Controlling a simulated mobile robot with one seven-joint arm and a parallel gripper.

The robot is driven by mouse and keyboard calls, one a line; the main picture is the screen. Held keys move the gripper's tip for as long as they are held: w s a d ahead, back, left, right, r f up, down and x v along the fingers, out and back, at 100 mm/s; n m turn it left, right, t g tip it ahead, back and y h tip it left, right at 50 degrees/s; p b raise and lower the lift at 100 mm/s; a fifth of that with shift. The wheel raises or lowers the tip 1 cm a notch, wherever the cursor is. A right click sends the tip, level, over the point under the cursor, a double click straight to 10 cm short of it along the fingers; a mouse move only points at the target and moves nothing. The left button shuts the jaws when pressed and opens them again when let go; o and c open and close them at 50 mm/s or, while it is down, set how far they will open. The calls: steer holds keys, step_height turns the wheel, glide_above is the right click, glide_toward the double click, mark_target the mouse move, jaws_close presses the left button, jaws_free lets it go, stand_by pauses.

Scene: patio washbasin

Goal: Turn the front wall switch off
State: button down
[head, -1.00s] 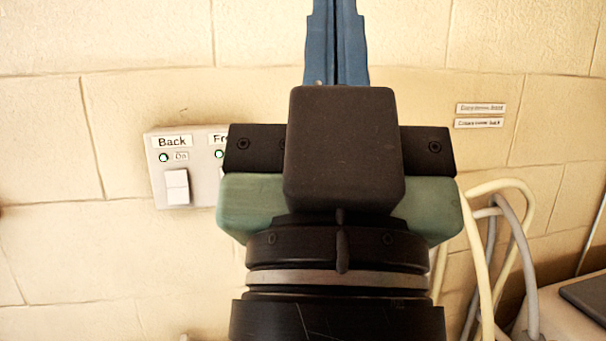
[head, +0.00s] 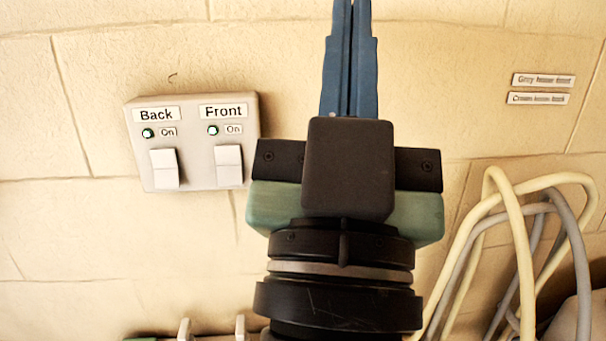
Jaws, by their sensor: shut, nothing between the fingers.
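A pale switch box (head: 192,183) is fixed on the wall left of my gripper. Its right rocker, the front switch (head: 229,165), sits under a "Front" label (head: 223,111) with a green-ringed lamp and a small "On" tag. Its left rocker, the back switch (head: 164,168), sits under a "Back" label (head: 156,114) with a like lamp and "On" tag. Both rockers are in full view. My gripper (head: 351,8) points up the picture, its blue fingers together and empty.
Cream and grey hoses (head: 525,250) loop at the lower right. Two small label plates (head: 541,88) are on the wall at the upper right. Small pale upright parts (head: 184,330) show at the bottom edge. The block wall above the box is bare.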

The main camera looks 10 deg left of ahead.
steer(key=s+a+f+n+g+y+p, duration=0.1)
steer(key=a+f, duration=0.4)
steer(key=f, duration=0.5)
steer(key=s+a+f+n+g+y+p, duration=0.1)
steer(key=a+f+g+y, duration=0.3)
steer(key=f, duration=0.6)
steer(key=shift+s+a+n+p, duration=0.3)
steer(key=shift+a+n, duration=0.2)
steer(key=shift+a, duration=0.25)
steer(key=shift+w, duration=0.15)
glide_toward(229, 169)
step_height(229, 169, up, 4)
steer(key=w, duration=0.2)
steer(key=shift+w+a+f+p, duration=0.1)
steer(key=shift+w+a+f, duration=0.2)
steer(key=shift+w, duration=0.25)
steer(key=shift+w+a+f+p, duration=0.15)
steer(key=shift+w+f, duration=0.1)
steer(key=shift+w, duration=0.3)
steer(key=shift+w+a+f+p, duration=0.1)
steer(key=shift+w+a+f, duration=0.2)
steer(key=shift+w, duration=0.25)
steer(key=shift+f, duration=0.1)
